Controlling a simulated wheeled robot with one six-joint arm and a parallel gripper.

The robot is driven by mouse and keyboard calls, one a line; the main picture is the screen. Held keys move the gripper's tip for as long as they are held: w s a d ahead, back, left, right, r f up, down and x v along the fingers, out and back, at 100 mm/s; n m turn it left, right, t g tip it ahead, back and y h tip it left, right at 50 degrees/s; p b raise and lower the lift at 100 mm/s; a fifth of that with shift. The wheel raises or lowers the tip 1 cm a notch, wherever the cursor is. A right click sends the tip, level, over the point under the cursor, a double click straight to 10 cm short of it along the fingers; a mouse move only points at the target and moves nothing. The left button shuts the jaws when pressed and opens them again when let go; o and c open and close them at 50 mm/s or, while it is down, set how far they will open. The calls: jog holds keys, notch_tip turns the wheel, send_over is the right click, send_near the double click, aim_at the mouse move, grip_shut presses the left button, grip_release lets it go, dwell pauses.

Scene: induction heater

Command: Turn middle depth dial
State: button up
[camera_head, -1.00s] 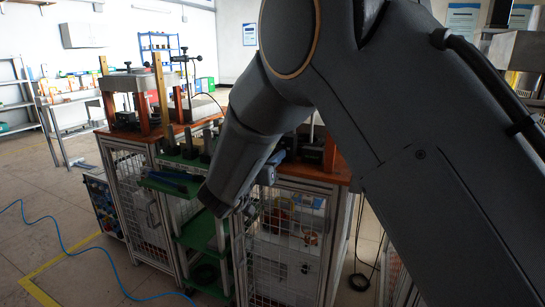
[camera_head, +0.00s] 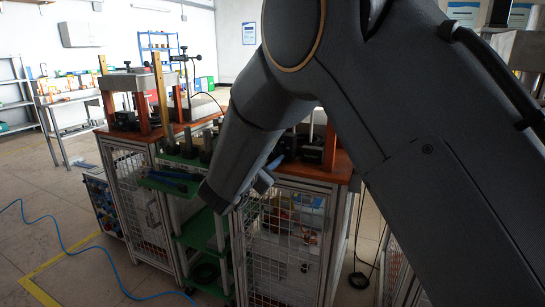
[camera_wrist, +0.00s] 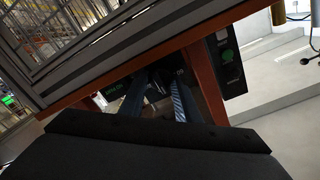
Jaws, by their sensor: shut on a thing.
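In the wrist view, my gripper (camera_wrist: 158,98) reaches under an orange-brown beam with its two blue-grey fingers pointing at a dark panel. The fingers are closed around a small dark dial (camera_wrist: 157,85), which is mostly hidden between them. The dial's marking and angle cannot be read. Green and white lettering (camera_wrist: 115,90) shows on the dark panel beside the fingers. In the head view, only a small blue-grey part of the gripper (camera_head: 264,181) shows beside my wrist, in front of the right-hand bench, and the dial is hidden.
A dark box with a green round button (camera_wrist: 227,56) is at the right. In the head view, a mesh-fronted cabinet (camera_head: 285,265) and green shelves (camera_head: 200,229) stand below. A blue hose (camera_head: 65,245) lies on the open floor at left.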

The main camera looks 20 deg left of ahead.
jog(key=m+b, duration=0.2)
jog(key=m, duration=0.4)
jog(key=shift+d+f+b, duration=0.1)
jog(key=shift+b, duration=0.2)
jog(key=m+b, duration=0.4)
jog(key=m, duration=0.2)
jog(key=shift+y, duration=0.3)
jog(key=o, duration=1)
jog(key=shift+d, duration=0.1)
jog(key=shift+o, duration=0.2)
jog(key=shift+f, duration=0.2)
